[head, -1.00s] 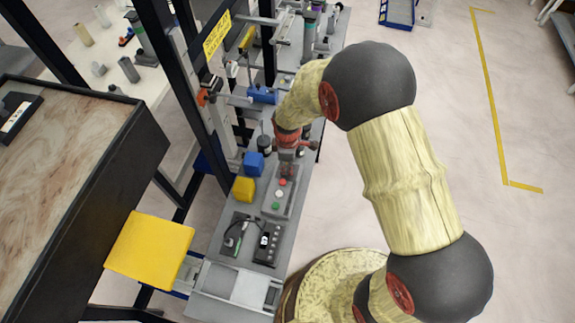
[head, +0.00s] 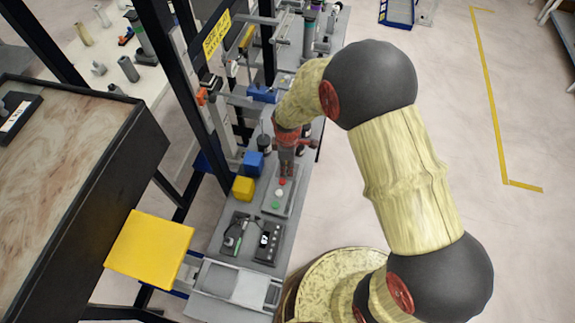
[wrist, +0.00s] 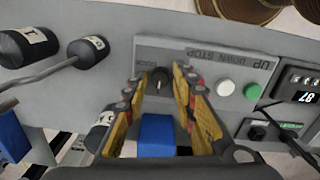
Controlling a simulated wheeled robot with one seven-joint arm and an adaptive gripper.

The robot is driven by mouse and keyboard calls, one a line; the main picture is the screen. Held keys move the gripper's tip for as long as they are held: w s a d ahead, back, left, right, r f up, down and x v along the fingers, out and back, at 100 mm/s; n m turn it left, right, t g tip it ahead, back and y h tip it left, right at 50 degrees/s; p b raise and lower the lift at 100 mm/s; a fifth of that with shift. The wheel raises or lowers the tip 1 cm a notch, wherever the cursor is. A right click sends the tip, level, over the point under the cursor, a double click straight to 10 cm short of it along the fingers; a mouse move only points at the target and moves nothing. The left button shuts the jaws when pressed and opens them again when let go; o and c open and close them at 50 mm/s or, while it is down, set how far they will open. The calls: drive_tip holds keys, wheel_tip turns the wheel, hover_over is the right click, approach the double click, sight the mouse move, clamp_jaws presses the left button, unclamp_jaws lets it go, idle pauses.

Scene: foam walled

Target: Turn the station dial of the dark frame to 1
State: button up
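The grey control panel (wrist: 205,58) has the lettering UP, DOWN and STOP, and a small dark dial (wrist: 158,80) at its left end. My gripper (wrist: 158,82) is open, with one fingertip on each side of the dial. A gap seems to show between fingers and dial; contact cannot be told. The dial's number marks are too small to read. A white button (wrist: 225,88) and a green button (wrist: 252,91) lie right of the fingers. In the head view, my gripper (head: 287,168) points down at the panel's far end, hiding the dial; a red button (head: 282,182) shows nearby.
A blue block (head: 253,163) and a yellow block (head: 243,188) stand left of the panel. A black display unit (head: 266,243) lies at its near end. Black numbered weights (wrist: 28,46) on a bar are left in the wrist view. Dark posts (head: 208,150) rise beside the bench.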

sight(287, 169)
wheel_tip(287, 169, up, 12)
drive_tip(key=shift+s+f, duration=0.15)
idle(0.3)
idle(0.4)
